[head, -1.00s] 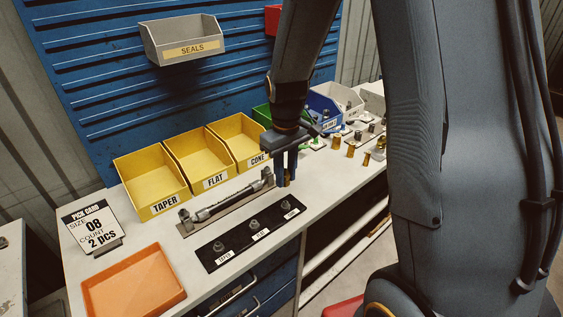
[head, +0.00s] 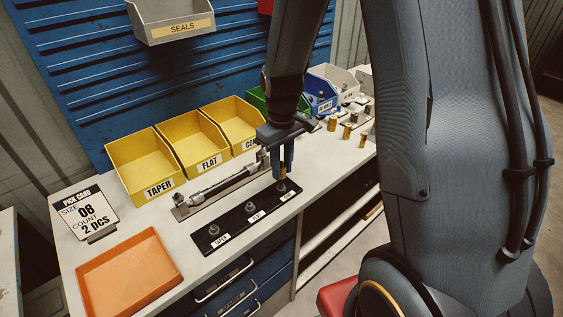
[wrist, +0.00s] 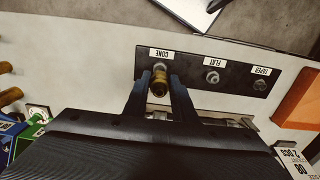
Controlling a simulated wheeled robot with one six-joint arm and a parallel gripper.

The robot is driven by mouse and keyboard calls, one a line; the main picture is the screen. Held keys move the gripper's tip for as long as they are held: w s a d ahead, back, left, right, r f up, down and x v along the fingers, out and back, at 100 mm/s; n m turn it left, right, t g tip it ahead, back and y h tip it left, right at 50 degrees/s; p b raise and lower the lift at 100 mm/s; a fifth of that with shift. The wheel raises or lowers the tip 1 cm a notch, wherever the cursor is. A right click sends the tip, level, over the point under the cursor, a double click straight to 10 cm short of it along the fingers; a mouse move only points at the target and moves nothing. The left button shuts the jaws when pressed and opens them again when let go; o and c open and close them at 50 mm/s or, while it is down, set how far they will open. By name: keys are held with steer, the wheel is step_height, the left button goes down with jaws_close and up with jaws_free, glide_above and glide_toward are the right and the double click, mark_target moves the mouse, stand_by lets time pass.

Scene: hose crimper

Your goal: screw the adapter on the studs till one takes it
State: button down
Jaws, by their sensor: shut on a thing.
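My gripper (head: 282,172) is shut on a small brass adapter (wrist: 159,84), held between the two fingertips. It is over the cone stud (wrist: 160,68), at the right end of the black stud plate (head: 238,228) in the head view. The adapter is right at the stud's top, partly hiding it; I cannot tell whether they touch or any thread is engaged. The flat stud (head: 250,207) and the taper stud (head: 214,230) stand bare on the same plate. They also show in the wrist view, flat (wrist: 212,77) and taper (wrist: 260,85).
A hose assembly (head: 218,187) lies in a holder behind the plate. Yellow bins (head: 159,188) marked taper, flat and cone stand behind it. An orange tray (head: 135,302) is at front left, beside a pick card (head: 85,215). Brass fittings (head: 347,131) stand to the right.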

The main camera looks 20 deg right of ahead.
mark_target(282, 173)
steer(key=shift+f+b, duration=0.4)
steer(key=shift+f, duration=0.6)
steer(key=shift+f, duration=0.7)
stand_by(1.9)
